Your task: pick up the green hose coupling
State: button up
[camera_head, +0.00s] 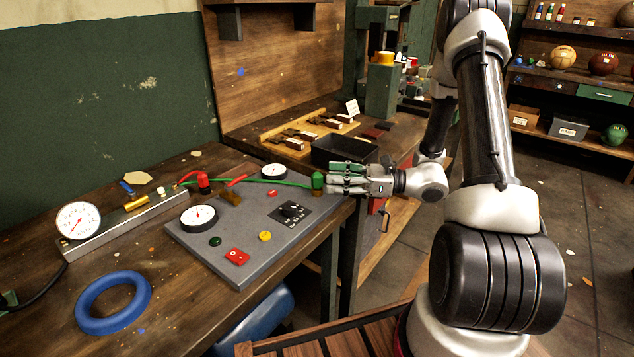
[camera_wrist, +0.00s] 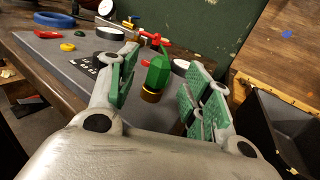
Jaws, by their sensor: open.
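The green hose coupling (camera_head: 318,182) stands upright on the right side of the grey panel (camera_head: 262,262), with a green hose running left from it. In the wrist view the coupling (camera_wrist: 158,72) has a brass collar at its base. My gripper (camera_head: 335,178) points left at the coupling from the right side. In the wrist view my gripper (camera_wrist: 165,85) is open, with one green-padded finger on each side of the coupling. The coupling appears between or just beyond the fingertips; I cannot tell the exact depth. No finger visibly touches it.
A red coupling (camera_head: 204,182), gauges (camera_head: 198,217), knob (camera_head: 291,210) and buttons (camera_head: 237,256) sit on the panel. A blue ring (camera_head: 114,302) lies on the bench at left. A black bin (camera_head: 343,150) stands close behind my gripper.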

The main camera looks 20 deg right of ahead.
aim_at(317, 176)
jog(key=x, duration=0.5)
jog(key=shift+w+f, duration=0.1)
jog(key=shift+f, duration=0.05)
jog(key=c, duration=1.1)
